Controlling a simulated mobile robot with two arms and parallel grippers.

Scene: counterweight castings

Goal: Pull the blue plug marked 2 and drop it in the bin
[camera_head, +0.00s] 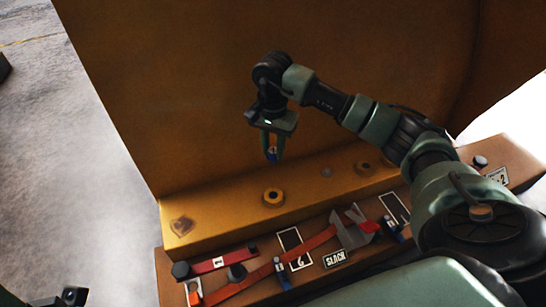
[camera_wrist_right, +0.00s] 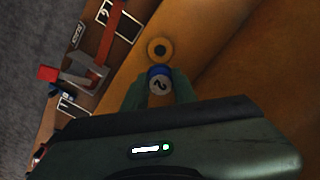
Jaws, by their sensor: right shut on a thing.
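My right gripper (camera_head: 273,150) is shut on the blue plug (camera_head: 271,154), above the orange ledge. The plug looks clear of the ledge. A round ring with a dark centre (camera_head: 273,197) sits on the ledge below it; it also shows in the wrist view (camera_wrist_right: 160,49). I see no clear bin. Dark parts at the lower left edge of the head view may be my left arm; its jaws are not readable.
A brown front shelf (camera_head: 170,265) carries red straps (camera_head: 315,241), a grey bracket (camera_head: 352,232), a "SLACK" label (camera_head: 336,259) and dark plates. A tall orange wall (camera_head: 190,90) stands behind the ledge. Grey floor (camera_head: 60,150) is open at left, with a dark object (camera_head: 3,68) at its edge.

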